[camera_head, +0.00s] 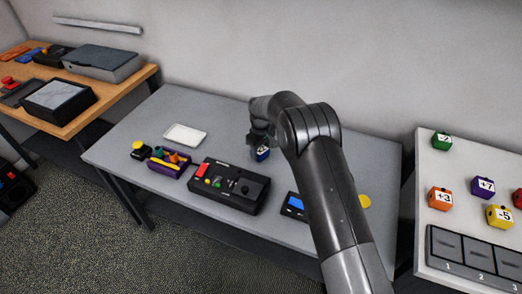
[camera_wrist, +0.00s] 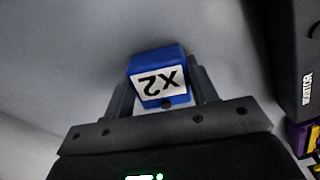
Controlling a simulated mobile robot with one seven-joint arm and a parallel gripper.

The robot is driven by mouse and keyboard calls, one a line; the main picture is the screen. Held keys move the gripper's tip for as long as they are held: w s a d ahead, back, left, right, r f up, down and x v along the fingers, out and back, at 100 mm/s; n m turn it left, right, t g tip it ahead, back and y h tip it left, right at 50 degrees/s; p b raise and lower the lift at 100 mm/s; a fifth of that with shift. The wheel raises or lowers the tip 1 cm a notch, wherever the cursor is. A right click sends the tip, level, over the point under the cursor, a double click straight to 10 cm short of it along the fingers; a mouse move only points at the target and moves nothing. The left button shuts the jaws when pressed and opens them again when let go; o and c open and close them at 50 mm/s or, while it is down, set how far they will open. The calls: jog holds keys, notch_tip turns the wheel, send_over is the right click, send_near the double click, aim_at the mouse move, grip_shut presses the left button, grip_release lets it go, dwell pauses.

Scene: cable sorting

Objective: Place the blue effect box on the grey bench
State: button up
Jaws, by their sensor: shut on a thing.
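The blue effect box (camera_wrist: 158,80) has a white label reading "X2", upside down in the wrist view. My gripper (camera_wrist: 162,92) is shut on it, with one dark finger on each side. In the head view the blue box (camera_head: 262,154) shows small below my gripper (camera_head: 261,138), partly hidden by the arm. It is over the back middle of the grey bench (camera_head: 225,125). I cannot tell whether the box touches the bench top or hangs just above it.
On the bench are a white tray (camera_head: 185,135), a purple bin (camera_head: 168,165) with coloured items, a black control box (camera_head: 229,186) and a device with a blue screen (camera_head: 295,204). A light table (camera_head: 425,180) with coloured numbered boxes stands at the right. My arm hides the bench's right part.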

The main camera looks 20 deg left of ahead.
aim_at(261, 149)
jog(key=o, duration=1)
jog(key=shift+o, duration=0.2)
notch_tip(261, 149, up, 12)
jog(key=shift+r, duration=0.1)
